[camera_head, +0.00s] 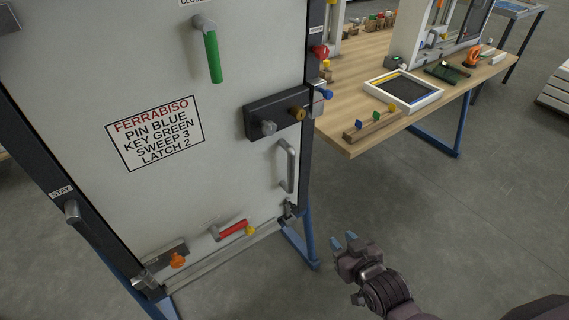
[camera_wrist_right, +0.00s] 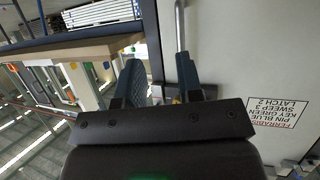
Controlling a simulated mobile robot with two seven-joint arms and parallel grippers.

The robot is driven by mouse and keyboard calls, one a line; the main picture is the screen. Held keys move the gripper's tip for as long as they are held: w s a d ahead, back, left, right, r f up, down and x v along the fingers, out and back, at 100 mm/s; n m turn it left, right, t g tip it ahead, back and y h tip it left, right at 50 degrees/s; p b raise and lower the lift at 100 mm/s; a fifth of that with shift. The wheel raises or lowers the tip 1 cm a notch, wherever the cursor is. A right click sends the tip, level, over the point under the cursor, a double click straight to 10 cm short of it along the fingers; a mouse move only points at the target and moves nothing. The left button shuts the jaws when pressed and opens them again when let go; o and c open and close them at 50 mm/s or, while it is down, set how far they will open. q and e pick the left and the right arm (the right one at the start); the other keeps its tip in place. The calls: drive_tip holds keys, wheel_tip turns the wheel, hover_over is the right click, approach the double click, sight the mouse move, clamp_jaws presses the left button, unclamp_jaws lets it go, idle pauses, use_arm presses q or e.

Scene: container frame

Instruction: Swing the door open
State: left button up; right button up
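The door (camera_head: 230,90) is a large light grey panel in a dark frame, and it looks closed. A grey bar handle (camera_head: 287,165) is fixed upright near its right edge. In the right wrist view the grey bar of the handle (camera_wrist_right: 180,25) shows just beyond one finger. My right gripper (camera_head: 344,241) is to the right of and below the handle in the head view, apart from it. Its blue-tipped fingers (camera_wrist_right: 160,82) are spread with nothing held between them. My left gripper is not in view.
The door carries a green lever (camera_head: 212,57), a dark latch block (camera_head: 265,122), a red lever (camera_head: 232,229), an orange knob (camera_head: 177,260) and a label (camera_head: 153,132). A wooden workbench (camera_head: 362,141) with trays stands right. Grey floor between is clear.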

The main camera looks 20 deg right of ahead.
sight(292, 171)
drive_tip(key=w+a+r+t, duration=0.1)
drive_tip(key=w+a, duration=0.1)
drive_tip(key=w, duration=0.6)
drive_tip(key=w+a+r+t+y+b, duration=0.1)
drive_tip(key=w+a+t, duration=0.1)
drive_tip(key=w, duration=0.5)
drive_tip(key=w+a+r+t+b, duration=0.1)
drive_tip(key=w+a, duration=0.1)
drive_tip(key=w, duration=0.6)
drive_tip(key=shift+w+r+y, duration=0.15)
drive_tip(key=shift+w+y, duration=0.15)
drive_tip(key=shift+w, duration=0.05)
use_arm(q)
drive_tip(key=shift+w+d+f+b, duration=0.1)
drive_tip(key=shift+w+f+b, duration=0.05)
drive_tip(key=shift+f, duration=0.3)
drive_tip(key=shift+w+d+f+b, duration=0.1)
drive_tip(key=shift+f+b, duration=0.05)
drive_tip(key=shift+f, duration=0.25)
use_arm(e)
drive_tip(key=shift+w+r, duration=0.1)
drive_tip(key=shift+w, duration=0.9)
clamp_jaws()
